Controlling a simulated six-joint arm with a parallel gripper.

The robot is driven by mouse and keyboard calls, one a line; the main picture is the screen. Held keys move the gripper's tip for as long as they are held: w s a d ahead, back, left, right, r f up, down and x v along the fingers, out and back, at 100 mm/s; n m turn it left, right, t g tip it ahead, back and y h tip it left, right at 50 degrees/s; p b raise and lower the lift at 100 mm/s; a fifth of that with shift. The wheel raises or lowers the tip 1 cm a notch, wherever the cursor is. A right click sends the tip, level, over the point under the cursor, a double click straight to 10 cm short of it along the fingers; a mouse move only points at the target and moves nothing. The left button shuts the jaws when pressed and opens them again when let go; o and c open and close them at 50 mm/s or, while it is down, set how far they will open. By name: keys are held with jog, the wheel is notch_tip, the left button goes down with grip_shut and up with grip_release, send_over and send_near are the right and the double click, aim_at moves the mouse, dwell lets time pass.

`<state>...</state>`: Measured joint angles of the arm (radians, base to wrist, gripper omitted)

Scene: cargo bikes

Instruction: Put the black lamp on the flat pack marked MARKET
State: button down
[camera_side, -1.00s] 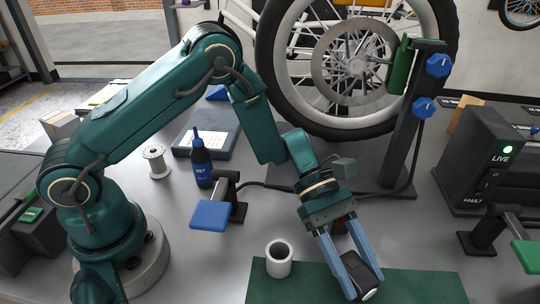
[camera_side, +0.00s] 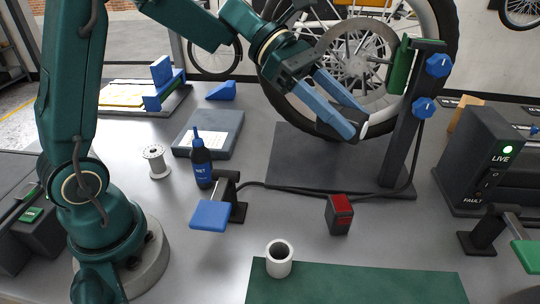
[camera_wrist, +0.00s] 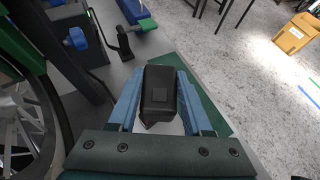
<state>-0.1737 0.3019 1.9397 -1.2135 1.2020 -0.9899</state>
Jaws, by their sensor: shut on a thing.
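The black lamp (camera_side: 350,115) is held in the air between the blue fingers of my gripper (camera_side: 356,123), in front of the wheel in the side view. A pale round face shows at its lower end. In the wrist view the lamp's black body (camera_wrist: 160,92) fills the space between the two fingertips (camera_wrist: 161,100), with a finger on each side. I cannot read the word MARKET anywhere. Flat, pale yellow items (camera_side: 122,95) lie by a blue stop at the back left, but no marking on them is legible, so I cannot tell which is the flat pack.
A red and black block (camera_side: 340,214) stands behind the green mat (camera_side: 355,286), with a white cup (camera_side: 279,260) at its left. The wheel (camera_side: 350,60) blocks the back.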

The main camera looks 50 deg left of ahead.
jog(key=s+a+r+n+t+y, duration=0.2)
jog(key=a+n+t+y, duration=0.2)
jog(key=a+n, duration=0.25)
jog(key=s+a+r+n+t+y, duration=0.25)
jog(key=a+n+t+y, duration=0.2)
jog(key=a, duration=0.35)
jog(key=w+a+r, duration=0.1)
jog(key=w+r, duration=0.2)
jog(key=r, duration=0.5)
jog(key=w+a+r, duration=0.1)
jog(key=w+r, duration=0.3)
jog(key=r, duration=0.3)
jog(key=n+y, duration=0.3)
jog(key=n, duration=0.1)
send_over(235, 122)
jog(key=shift+t, duration=0.35)
notch_tip(235, 122, down, 33)
jog(key=shift+r, duration=0.15)
jog(key=shift+f, duration=2.05)
